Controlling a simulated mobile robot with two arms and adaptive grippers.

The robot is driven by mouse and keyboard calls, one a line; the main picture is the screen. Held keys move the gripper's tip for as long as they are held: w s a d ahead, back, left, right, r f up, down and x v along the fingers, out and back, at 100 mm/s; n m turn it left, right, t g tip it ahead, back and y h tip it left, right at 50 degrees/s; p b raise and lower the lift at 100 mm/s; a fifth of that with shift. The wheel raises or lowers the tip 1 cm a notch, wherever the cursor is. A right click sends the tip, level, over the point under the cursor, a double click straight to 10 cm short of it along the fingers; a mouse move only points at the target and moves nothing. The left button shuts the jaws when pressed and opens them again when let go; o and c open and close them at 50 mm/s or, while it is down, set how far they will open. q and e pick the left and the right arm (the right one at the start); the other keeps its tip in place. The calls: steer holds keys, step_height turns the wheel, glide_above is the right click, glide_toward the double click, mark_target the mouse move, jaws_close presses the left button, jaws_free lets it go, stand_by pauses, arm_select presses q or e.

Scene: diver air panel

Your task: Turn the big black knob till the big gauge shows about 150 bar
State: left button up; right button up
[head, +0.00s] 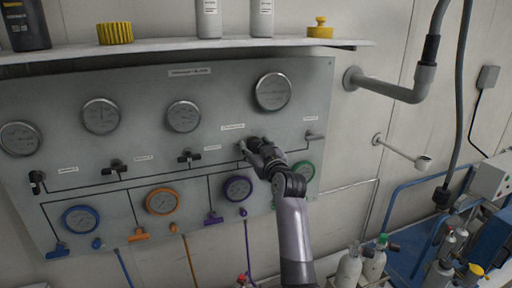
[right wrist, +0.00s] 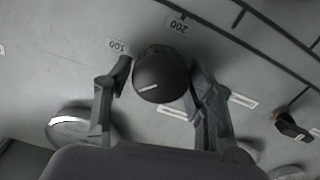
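The big gauge (head: 273,91) is the large round dial at the panel's upper right; its needle is too small to read. My right gripper (head: 250,147) reaches the panel below it and hides most of the big black knob in the head view. In the right wrist view, the big black knob (right wrist: 161,74) sits between the two fingers of my right gripper (right wrist: 160,78), which appear closed against its sides. A short white mark shows on the knob's face. Labels reading 100 and 200 are beside it. My left gripper is not in view.
The grey panel (head: 75,95) carries several smaller gauges, black valves and coloured valves. A shelf (head: 150,50) with bottles and yellow caps juts out above. A grey pipe (head: 390,88) sticks out at the right. Cylinders (head: 373,262) stand at the lower right.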

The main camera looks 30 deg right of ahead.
steer(key=c, duration=0.7)
steer(key=shift+c, duration=0.2)
steer(key=shift+m, duration=0.4)
steer(key=m, duration=0.3)
steer(key=shift+m, duration=0.4)
steer(key=m, duration=0.4)
steer(key=shift+d+f, duration=0.1)
steer(key=m, duration=0.5)
steer(key=shift+d+f+m, duration=0.1)
steer(key=shift+m, duration=1.9)
